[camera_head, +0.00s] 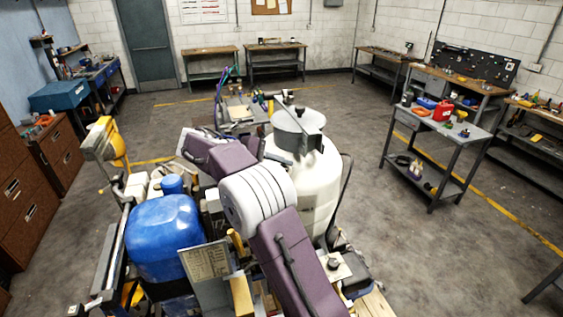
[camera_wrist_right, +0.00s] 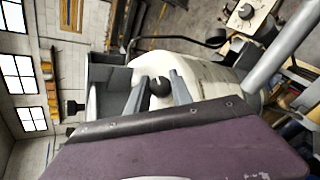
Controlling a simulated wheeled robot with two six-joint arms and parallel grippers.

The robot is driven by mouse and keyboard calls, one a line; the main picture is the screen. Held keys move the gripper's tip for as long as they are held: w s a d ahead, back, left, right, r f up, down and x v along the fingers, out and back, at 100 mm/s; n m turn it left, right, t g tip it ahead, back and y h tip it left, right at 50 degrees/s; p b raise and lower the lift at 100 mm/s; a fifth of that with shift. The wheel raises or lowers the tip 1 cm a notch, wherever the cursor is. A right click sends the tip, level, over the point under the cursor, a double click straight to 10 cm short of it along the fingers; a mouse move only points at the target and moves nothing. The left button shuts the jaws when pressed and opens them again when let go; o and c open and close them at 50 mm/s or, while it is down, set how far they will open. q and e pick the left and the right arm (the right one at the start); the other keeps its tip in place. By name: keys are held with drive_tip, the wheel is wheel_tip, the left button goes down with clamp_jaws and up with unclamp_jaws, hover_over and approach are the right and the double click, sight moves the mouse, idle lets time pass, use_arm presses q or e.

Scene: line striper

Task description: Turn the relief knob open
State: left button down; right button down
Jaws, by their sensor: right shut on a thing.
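A round black knob (camera_wrist_right: 160,86) with a small pale mark sits at the white tank in the right wrist view. I take it to be the relief knob. My right gripper (camera_wrist_right: 158,93) has its two grey fingers on either side of the knob and is shut on it. The white tank (camera_head: 318,190) stands upright behind my purple right arm in the head view. My arm hides the knob there, and the fingertips are not clear. My left gripper is in neither view.
A blue tank (camera_head: 165,236) stands left of my right arm. A plate with another black knob (camera_head: 333,263) lies low at the right of the machine; this knob also shows in the wrist view (camera_wrist_right: 245,11). A grey cart (camera_head: 432,125) stands at right, with open floor between.

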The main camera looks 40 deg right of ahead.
drive_tip(key=shift+f+m+g+y+p, duration=0.15)
drive_tip(key=shift+m+g+y+p, duration=0.15)
drive_tip(key=shift+m+y+p, duration=0.4)
drive_tip(key=shift+f, duration=0.15)
drive_tip(key=c, duration=1.3)
unclamp_jaws()
drive_tip(key=shift+o, duration=0.8)
drive_tip(key=shift+d, duration=0.15)
drive_tip(key=p+v, duration=0.1)
drive_tip(key=v, duration=0.8)
